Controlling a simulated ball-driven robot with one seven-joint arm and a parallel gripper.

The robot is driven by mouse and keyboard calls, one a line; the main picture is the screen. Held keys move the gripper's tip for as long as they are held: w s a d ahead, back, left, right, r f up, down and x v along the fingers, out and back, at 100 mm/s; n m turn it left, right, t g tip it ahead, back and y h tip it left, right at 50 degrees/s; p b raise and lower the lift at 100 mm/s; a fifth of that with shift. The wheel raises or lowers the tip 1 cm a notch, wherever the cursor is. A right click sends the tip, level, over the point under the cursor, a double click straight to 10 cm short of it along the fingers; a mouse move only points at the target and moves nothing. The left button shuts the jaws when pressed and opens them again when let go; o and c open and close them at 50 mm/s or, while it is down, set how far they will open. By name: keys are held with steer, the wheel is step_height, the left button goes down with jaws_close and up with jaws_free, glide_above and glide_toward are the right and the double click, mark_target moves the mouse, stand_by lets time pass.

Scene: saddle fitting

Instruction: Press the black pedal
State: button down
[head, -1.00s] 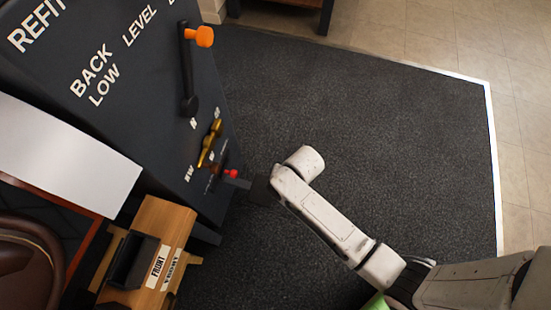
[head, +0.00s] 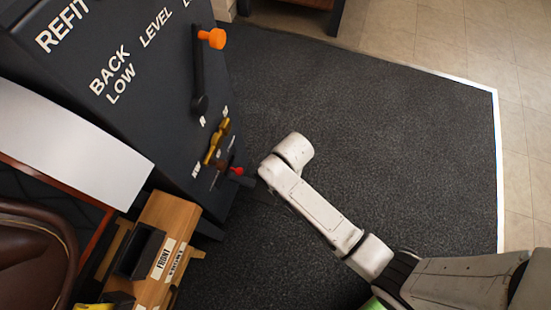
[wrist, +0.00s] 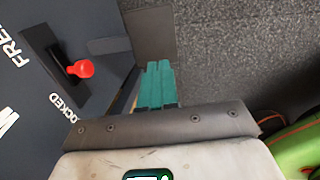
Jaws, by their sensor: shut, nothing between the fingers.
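The pedal appears in the wrist view as a dark grey-black plate (wrist: 152,32) on a short flat bar that sticks out from the dark cabinet's side. In the head view only the bar (head: 241,180) shows clearly; the plate is mostly lost behind my white arm and against the dark carpet. My gripper (wrist: 159,66) has teal fingers, shut together and empty. Its tips lie just below the plate in the wrist picture, overlapping or close to its lower edge. I cannot tell whether they touch it. In the head view my arm hides the gripper.
The dark cabinet (head: 150,100) carries an orange-knobbed lever (head: 198,70), a yellow brass handle (head: 215,142) and a red knob (wrist: 82,68) beside "FREE" and "LOCKED" lettering. A wooden block (head: 170,225) labelled "FRONT" stands at lower left. Open carpet (head: 380,130) lies right of the cabinet.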

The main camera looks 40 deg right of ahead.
steer(key=r, duration=0.1)
steer(key=w+r, duration=0.1)
steer(key=a+r+g, duration=0.1)
steer(key=shift+w+r+h+p, duration=0.2)
steer(key=shift+h+p, duration=0.1)
steer(key=shift+h, duration=0.1)
steer(key=b, duration=0.8)
glide_toward(254, 184)
steer(key=s+d+f, duration=0.1)
steer(key=f, duration=0.1)
steer(key=s+d+f, duration=0.1)
steer(key=s+f, duration=0.1)
steer(key=s+d+f, duration=0.1)
steer(key=f, duration=0.2)
steer(key=shift+s+d, duration=0.2)
steer(key=shift+d, duration=0.15)
